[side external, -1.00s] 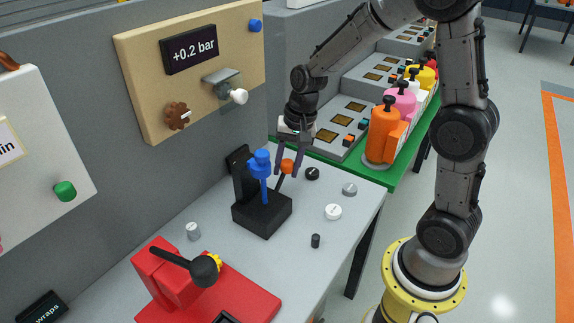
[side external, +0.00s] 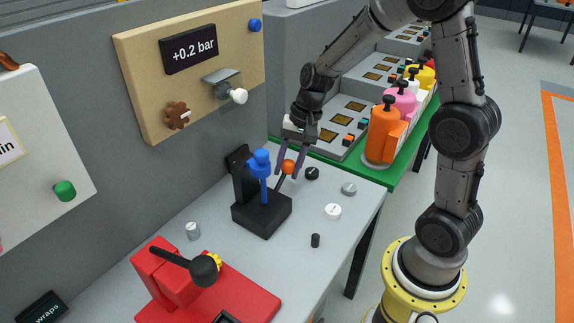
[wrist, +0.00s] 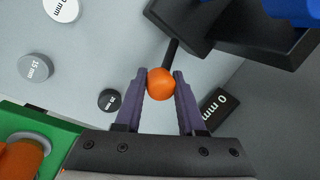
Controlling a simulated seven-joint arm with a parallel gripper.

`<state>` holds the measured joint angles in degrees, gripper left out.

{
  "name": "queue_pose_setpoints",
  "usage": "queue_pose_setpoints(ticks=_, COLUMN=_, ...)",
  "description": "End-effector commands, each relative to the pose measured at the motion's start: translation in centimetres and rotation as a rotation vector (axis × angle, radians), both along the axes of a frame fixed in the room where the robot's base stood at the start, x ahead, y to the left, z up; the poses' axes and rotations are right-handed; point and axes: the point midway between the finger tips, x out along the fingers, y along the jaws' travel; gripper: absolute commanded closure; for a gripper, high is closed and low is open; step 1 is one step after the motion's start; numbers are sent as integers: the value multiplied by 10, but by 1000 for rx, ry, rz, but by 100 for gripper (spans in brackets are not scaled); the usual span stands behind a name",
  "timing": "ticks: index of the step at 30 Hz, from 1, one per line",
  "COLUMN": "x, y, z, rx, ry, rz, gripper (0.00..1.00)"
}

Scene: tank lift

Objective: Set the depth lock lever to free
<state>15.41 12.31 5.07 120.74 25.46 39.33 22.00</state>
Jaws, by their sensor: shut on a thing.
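The lever is a thin dark rod (wrist: 171,52) with an orange ball knob (side external: 289,167), rising from the black block (side external: 262,214) beside a blue-topped post (side external: 261,163). I take it as the depth lock lever; no free or lock marking is readable. My gripper (wrist: 160,86) has its two purple fingers on either side of the orange ball and is shut on it. In the side view my gripper (side external: 290,165) comes down from above, tilted. The rod leans from the block toward my gripper.
Several small pucks lie on the grey table, including a white one (side external: 333,212) and a black one (side external: 312,173). A red press (side external: 230,295) stands at the front. An orange canister (side external: 384,132) stands at the right on the green-edged bench.

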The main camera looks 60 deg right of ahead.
Motion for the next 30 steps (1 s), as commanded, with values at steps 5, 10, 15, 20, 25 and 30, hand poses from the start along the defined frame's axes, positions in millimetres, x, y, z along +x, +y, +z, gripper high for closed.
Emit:
queue_pose_setpoints(ticks=5, x=0, y=-8, z=-7, rx=140, ry=0, rz=-10, gripper=100)
queue_pose_setpoints(ticks=10, x=1, y=-12, z=-16, rx=285, ry=-2, rz=-9, gripper=100)
queue_pose_setpoints(ticks=15, x=1, y=-14, z=-24, rx=412, ry=-4, rz=-6, gripper=100)
queue_pose_setpoints(ticks=20, x=1, y=-15, z=-30, rx=507, ry=-4, rz=-3, gripper=100)
queue_pose_setpoints(ticks=25, x=1, y=-15, z=-34, rx=572, ry=-4, rz=-2, gripper=100)
queue_pose_setpoints(ticks=30, x=1, y=-15, z=-36, rx=605, ry=-5, rz=-1, gripper=100)
